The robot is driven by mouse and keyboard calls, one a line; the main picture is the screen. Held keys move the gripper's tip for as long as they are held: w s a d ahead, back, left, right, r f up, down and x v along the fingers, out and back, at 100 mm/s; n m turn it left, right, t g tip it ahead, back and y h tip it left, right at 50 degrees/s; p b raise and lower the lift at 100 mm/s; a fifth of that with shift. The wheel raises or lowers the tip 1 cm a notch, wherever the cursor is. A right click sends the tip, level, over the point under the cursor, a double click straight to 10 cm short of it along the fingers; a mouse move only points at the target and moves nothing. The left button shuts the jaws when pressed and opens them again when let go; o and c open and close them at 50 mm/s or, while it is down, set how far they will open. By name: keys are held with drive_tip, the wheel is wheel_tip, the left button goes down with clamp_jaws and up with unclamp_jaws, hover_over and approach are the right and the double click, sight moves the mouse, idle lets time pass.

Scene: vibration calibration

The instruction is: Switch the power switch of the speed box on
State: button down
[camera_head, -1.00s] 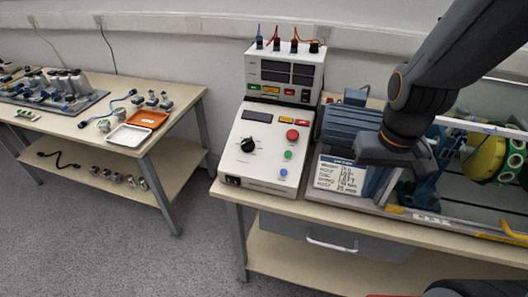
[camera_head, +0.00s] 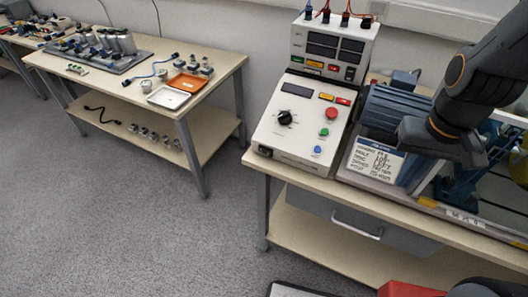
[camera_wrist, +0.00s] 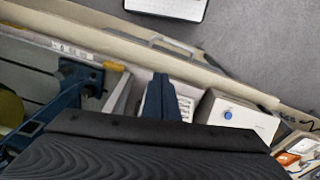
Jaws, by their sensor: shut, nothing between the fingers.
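The speed box (camera_head: 280,137) is the white sloped unit on the bench, with a black dial and red, green and blue buttons. A small black switch (camera_head: 265,151) sits at the left of its front face; its position is too small to read. In the wrist view the speed box (camera_wrist: 243,116) shows partly, right of my gripper, with its blue button; the switch cannot be made out. My gripper (camera_wrist: 162,88) is shut and empty, apart from the box. In the head view my arm's end is right of the box, over the motor side, with the fingertips not clearly seen.
A second white unit (camera_head: 335,50) with displays and cables stands behind the speed box. A blue motor (camera_head: 395,112) and a label plate (camera_head: 374,160) are to its right. Another table (camera_head: 225,80) with trays stands left. The floor (camera_head: 130,220) between is open.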

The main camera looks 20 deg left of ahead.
drive_tip(key=w+a+n+p, duration=0.1)
drive_tip(key=w+a+n, duration=0.1)
drive_tip(key=a+n, duration=0.6)
drive_tip(key=w+a+n, duration=0.3)
drive_tip(key=a+n, duration=0.5)
drive_tip(key=s+a+n, duration=0.2)
drive_tip(key=a+n, duration=0.6)
drive_tip(key=a, duration=0.1)
drive_tip(key=s+a+n+t+p, duration=0.1)
drive_tip(key=s+a+n, duration=0.1)
drive_tip(key=a+n, duration=0.6)
drive_tip(key=shift+a+t+h, duration=0.3)
drive_tip(key=shift+a+h, duration=0.1)
drive_tip(key=shift+a, duration=0.8)
